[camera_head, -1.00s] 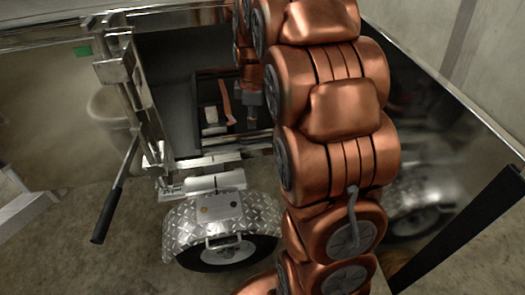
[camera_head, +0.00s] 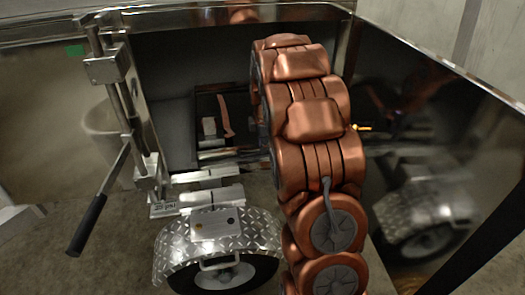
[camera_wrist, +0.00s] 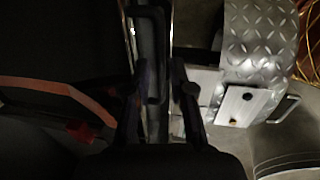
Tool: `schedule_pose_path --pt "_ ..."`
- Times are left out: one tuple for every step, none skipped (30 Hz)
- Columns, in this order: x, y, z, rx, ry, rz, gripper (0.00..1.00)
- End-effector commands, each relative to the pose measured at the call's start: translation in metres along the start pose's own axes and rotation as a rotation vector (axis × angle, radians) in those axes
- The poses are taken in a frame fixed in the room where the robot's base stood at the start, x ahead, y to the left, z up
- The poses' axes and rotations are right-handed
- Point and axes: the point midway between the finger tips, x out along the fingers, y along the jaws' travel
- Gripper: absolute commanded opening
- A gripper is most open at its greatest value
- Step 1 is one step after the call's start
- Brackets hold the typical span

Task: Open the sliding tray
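The sliding tray (camera_head: 238,100) is a dark, shallow tray inside the trailer in the head view, with an orange strap and a small light item in it. My arm hides its right part. In the wrist view the dark tray (camera_wrist: 50,45) fills the left side, with the orange strap across it. A black loop-shaped handle (camera_wrist: 151,50) stands beside a bright metal rail in the middle. My gripper (camera_wrist: 160,95) has its two dark fingers apart, with the handle's lower end and the rail showing between them. Contact cannot be told. The head view hides my gripper behind my arm.
A silver tread-plate wheel fender (camera_head: 215,235) stands in front of the tray, and it also shows at right in the wrist view (camera_wrist: 255,50). A metal jack post with a black-gripped lever (camera_head: 88,222) stands at left. A shiny trailer panel (camera_head: 430,150) bounds the right.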

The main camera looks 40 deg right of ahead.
Motion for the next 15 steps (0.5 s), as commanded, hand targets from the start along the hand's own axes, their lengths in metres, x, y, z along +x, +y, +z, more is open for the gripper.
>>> schedule_pose_path --pt "0.009 -0.001 0.001 0.001 -0.001 -0.001 0.23" --pt "0.013 0.0 0.001 0.001 -0.001 -0.001 0.23" --pt "0.017 0.0 0.0 0.002 0.0 -0.001 0.23" --pt "0.019 0.0 0.0 0.002 0.0 0.0 0.23" --pt "0.021 0.0 0.0 0.002 0.0 -0.001 0.23" --pt "0.022 0.0 0.0 0.002 0.0 0.0 0.23" --pt "0.023 0.0 0.0 0.002 0.0 0.0 0.23" --pt "0.023 0.0 0.0 0.002 0.001 0.0 0.23" --pt "0.023 0.0 0.0 0.002 0.001 0.0 0.23" --pt "0.023 0.0 0.0 0.002 0.001 0.0 0.23" --pt "0.023 0.0 0.0 0.002 0.0 0.0 0.23" --pt "0.023 0.0 0.0 0.002 0.001 0.0 0.23" --pt "0.022 0.0 0.0 0.002 0.001 0.0 0.23" --pt "0.022 0.0 0.0 0.002 0.001 0.0 0.22" --pt "0.022 0.0 0.0 0.002 0.001 0.0 0.17"
